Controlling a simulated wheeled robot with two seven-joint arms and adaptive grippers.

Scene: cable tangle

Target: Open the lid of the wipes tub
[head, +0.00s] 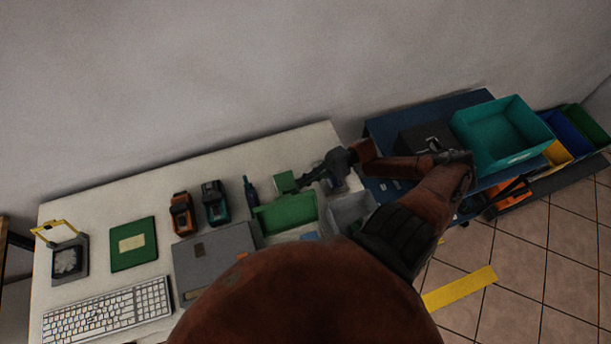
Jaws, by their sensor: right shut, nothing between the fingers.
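I cannot pick out the wipes tub for sure. A small green flat piece (284,182) stands at the back of the table behind an open green bin (287,214), and it may be a lid. A pale block-like thing (352,184) shows partly under my right gripper's wrist and may be the tub; its top is mostly hidden. My right gripper (306,181) is shut and empty, pointing left, with its fingertips close to the green piece; I cannot tell whether they touch. My left gripper is not in view.
On the white table (90,195) are a keyboard (108,311), a grey case (214,258), a green board (133,244) and two tools (181,213). A grey bin (347,208) stands beside the green one. A teal crate (500,135) sits on the blue table at right.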

